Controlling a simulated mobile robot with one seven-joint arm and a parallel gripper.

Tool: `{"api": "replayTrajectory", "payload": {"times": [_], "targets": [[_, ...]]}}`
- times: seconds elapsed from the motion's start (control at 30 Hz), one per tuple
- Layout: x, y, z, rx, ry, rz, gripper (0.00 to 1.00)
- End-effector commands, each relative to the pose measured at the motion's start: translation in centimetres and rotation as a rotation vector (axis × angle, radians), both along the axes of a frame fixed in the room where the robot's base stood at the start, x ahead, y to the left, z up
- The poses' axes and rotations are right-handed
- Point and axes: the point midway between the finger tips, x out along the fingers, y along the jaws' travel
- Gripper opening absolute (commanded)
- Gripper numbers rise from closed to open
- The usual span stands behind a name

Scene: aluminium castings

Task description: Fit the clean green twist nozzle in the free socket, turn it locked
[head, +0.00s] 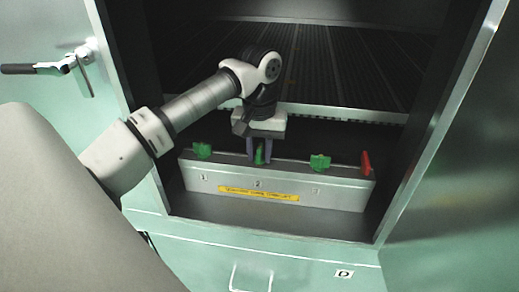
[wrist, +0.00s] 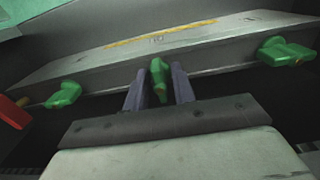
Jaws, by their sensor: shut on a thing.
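My gripper (head: 260,156) is shut on a green twist nozzle (head: 260,152) at the middle of the grey nozzle bar, above the number 2. In the wrist view the same nozzle (wrist: 159,77) stands between the two fingers of my gripper (wrist: 159,90). Its foot is hidden, so I cannot tell how it sits in the socket. A second green nozzle (head: 202,150) is on the bar at position 1, its wings crosswise along the bar. A third green nozzle (head: 320,162) is at position 3, also lying along the bar.
The grey bar (head: 225,183) stands inside a dark cabinet, with a yellow label (head: 258,194) on its front. A red lever (head: 366,163) is at its right end. A slatted rack (head: 340,70) lies behind. Cabinet side walls and the open door (head: 35,100) frame the opening.

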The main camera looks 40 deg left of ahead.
Motion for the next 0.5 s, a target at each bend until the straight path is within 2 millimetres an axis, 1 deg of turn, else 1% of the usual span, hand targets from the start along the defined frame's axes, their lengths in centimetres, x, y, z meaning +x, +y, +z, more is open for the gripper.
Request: {"api": "replayTrajectory", "payload": {"times": [0.2, 0.23, 0.4, 0.5], "targets": [[0.01, -0.01, -0.66, 0.0, 0.0, 0.0, 0.04], [0.01, -0.01, -0.57, 0.0, 0.0, 0.0, 0.28], [0.0, 0.0, -0.52, 0.0, 0.0, 0.0, 0.51], [0.0, 0.0, -0.52, 0.0, 0.0, 0.0, 0.51]]}}
